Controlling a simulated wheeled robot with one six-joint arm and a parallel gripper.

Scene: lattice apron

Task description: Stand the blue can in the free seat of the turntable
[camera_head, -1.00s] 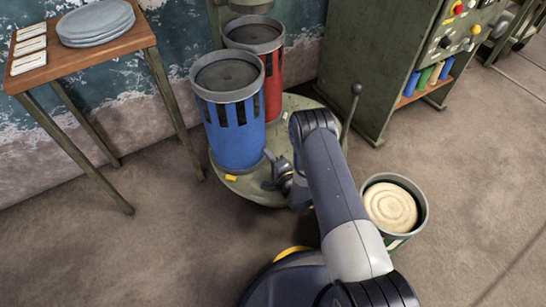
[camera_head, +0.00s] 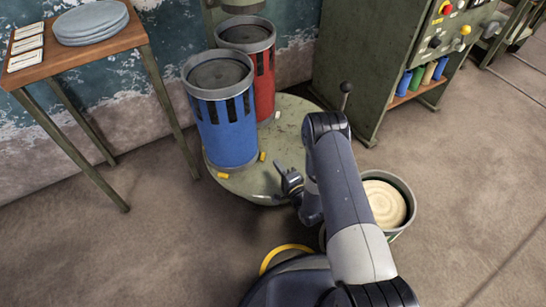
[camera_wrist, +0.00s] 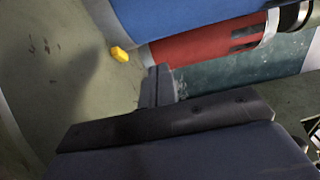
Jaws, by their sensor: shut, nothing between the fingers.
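The blue can (camera_head: 228,130), slotted near its grey rim, stands upright on the round green turntable (camera_head: 285,135), at its front left. A red can (camera_head: 264,72) stands behind it on the turntable. My gripper (camera_head: 280,169) is shut and empty, low over the front of the turntable, right of the blue can and apart from it. In the wrist view my fingers (camera_wrist: 158,86) show below the blue can (camera_wrist: 185,14) and red can (camera_wrist: 205,42), which lie sideways in that picture. The turntable's right part is bare, partly hidden by my arm.
Yellow blocks (camera_head: 222,175) sit at the blue can's foot. A green can with a cream coil (camera_head: 384,203) stands on the floor at right. A lever (camera_head: 345,95) rises beside the green cabinet (camera_head: 365,60). A wooden table (camera_head: 80,50) with grey discs stands at left.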

